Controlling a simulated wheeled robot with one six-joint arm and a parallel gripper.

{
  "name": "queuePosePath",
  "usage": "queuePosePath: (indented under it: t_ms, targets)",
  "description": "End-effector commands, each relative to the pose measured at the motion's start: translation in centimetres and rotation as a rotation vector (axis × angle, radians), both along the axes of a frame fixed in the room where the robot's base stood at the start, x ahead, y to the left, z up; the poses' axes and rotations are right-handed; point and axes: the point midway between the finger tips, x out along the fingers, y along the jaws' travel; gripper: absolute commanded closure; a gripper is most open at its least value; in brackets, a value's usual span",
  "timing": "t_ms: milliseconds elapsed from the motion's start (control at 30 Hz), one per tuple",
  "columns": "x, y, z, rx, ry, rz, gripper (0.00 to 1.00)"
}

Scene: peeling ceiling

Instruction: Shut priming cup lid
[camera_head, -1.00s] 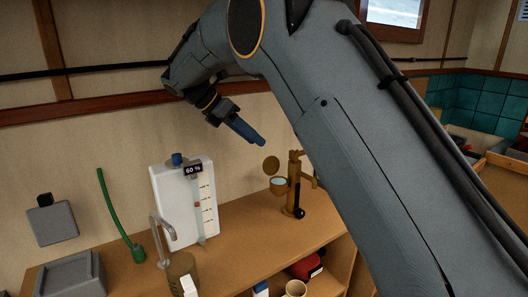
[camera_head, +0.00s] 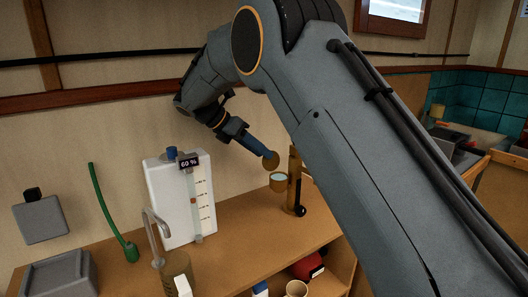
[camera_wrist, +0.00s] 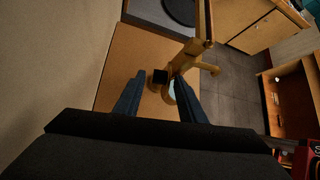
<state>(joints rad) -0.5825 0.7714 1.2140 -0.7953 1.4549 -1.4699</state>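The brass pump (camera_head: 293,178) stands on the wooden counter. Its priming cup (camera_head: 278,184) sticks out on the left side, with a pale inside showing from above. The round lid (camera_head: 270,160) stands raised above the cup, which is open. My gripper (camera_head: 263,153) points down to the right, with its blue fingertips at the lid; I cannot tell if they touch it. In the wrist view my gripper (camera_wrist: 156,92) has its two fingers apart. Part of the cup (camera_wrist: 170,91) shows beside the right finger, partly hidden by it.
A white tank (camera_head: 170,215) with a 60 % display stands left of the pump. A curved metal spout (camera_head: 150,225), a green hose (camera_head: 105,205) and a grey box (camera_head: 60,275) are further left. The counter (camera_head: 250,240) is clear in front of the pump.

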Motion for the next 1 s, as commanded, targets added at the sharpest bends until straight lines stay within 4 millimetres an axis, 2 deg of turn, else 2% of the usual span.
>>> queuePosePath:
  t_ms: [200, 500, 700, 733, 1000]
  targets:
    - [0.5, -1.5, -1.3, -0.001, 0.002, -0.001, 0.63]
    - [0.6, -1.6, -1.6, 0.0, 0.0, 0.0, 0.63]
    - [0.6, -1.6, -1.5, 0.0, 0.0, 0.0, 0.97]
    - [0.6, -1.6, -1.5, 0.001, 0.0, 0.001, 1.0]
    - [0.5, -1.6, -1.4, 0.013, -0.019, 0.001, 1.0]
